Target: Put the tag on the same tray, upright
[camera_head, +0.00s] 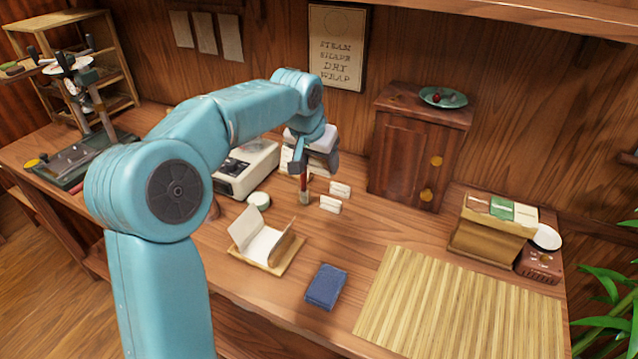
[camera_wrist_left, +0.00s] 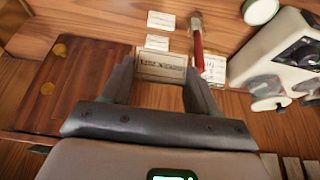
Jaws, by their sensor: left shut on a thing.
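My left gripper (camera_head: 312,160) is above the back of the bench, left of the small wooden cabinet. In the left wrist view the gripper (camera_wrist_left: 160,72) is shut on a tag (camera_wrist_left: 160,66), a pale card with dark lettering between its fingers. In the head view I cannot make out this tag behind the gripper. White cards (camera_head: 340,189) (camera_head: 330,204) stand on the bench just right of the gripper. A wooden tray (camera_head: 272,268) with open white wrapping paper lies nearer the front. I cannot tell which tray is meant. My right gripper is out of view.
A red-handled brush (camera_head: 304,182) stands by the gripper. A white machine (camera_head: 247,170) is left of it, a wooden cabinet (camera_head: 418,150) with a green dish (camera_head: 443,97) right of it. A blue cloth (camera_head: 326,287) and bamboo mat (camera_head: 460,310) lie in front.

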